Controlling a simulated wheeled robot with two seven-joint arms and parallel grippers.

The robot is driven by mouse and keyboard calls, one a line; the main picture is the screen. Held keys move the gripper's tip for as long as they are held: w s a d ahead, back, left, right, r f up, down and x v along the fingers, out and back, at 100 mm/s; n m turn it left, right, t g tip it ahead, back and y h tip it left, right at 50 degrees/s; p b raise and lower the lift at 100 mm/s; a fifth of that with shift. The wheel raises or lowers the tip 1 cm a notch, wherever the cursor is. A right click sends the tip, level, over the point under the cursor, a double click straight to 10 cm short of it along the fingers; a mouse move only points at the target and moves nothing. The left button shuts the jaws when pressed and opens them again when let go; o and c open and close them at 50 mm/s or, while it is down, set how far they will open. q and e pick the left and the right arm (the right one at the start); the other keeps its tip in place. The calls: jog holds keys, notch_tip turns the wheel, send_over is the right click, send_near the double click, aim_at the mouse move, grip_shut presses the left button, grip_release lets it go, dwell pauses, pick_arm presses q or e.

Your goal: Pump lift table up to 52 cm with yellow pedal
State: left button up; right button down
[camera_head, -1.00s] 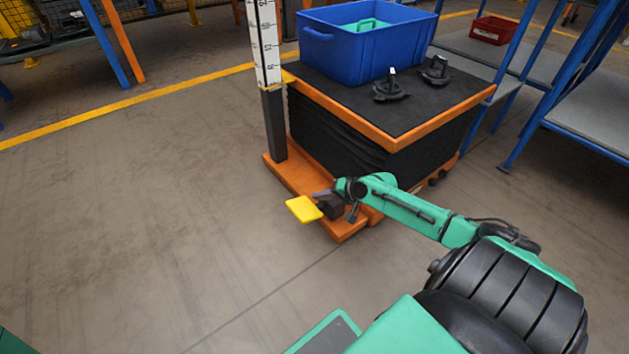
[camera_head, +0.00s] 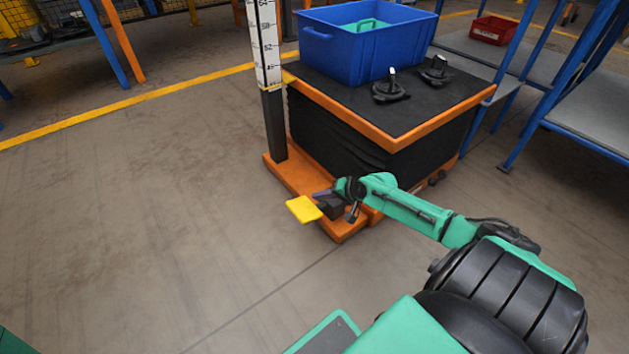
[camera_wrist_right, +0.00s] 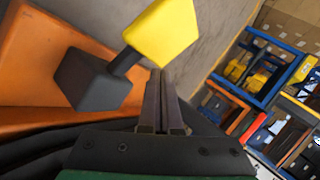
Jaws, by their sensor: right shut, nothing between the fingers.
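The lift table has a black top with an orange rim (camera_head: 425,128) and dark bellows (camera_head: 330,135) below. Its yellow pedal (camera_head: 303,209) sticks out to the left of the orange base (camera_head: 283,172). The pedal also shows in the right wrist view (camera_wrist_right: 163,32), joined by a dark arm to a dark block (camera_wrist_right: 92,80). My right gripper (camera_head: 325,194) is shut and empty beside the pedal; its fingers (camera_wrist_right: 160,98) end just by the pedal's edge. I cannot tell whether they touch it. A scale post (camera_head: 267,45) stands at the table's left corner. My left gripper is not in view.
A blue crate (camera_head: 372,50) with a green item and two black parts (camera_head: 389,88) stand on the table top. Blue-framed shelves (camera_head: 590,130) are at the right, with a red bin (camera_head: 493,30). Open floor lies to the left.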

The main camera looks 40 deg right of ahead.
aim_at(317, 207)
dwell(0.3)
jog(key=shift+a+f, duration=0.2)
jog(key=shift+f, duration=0.2)
jog(key=shift+s+a+f+b, duration=0.1)
jog(key=shift+a+f+b, duration=0.25)
jog(key=shift+f, duration=0.5)
jog(key=shift+s+a+f+b, duration=0.1)
jog(key=shift+a+f+b, duration=0.2)
jog(key=shift+f, duration=0.5)
dwell(1.4)
jog(key=shift+r, duration=0.15)
jog(key=shift+d+r+p, duration=0.25)
jog(key=shift+r+p, duration=0.35)
jog(key=shift+d+r+p, duration=0.2)
jog(key=shift+r+p, duration=0.4)
jog(key=shift+w+d+r+p, duration=0.1)
jog(key=shift+d+r+p, duration=0.1)
jog(key=shift+r+p, duration=0.25)
jog(key=shift+d+r, duration=0.1)
jog(key=shift+r, duration=0.05)
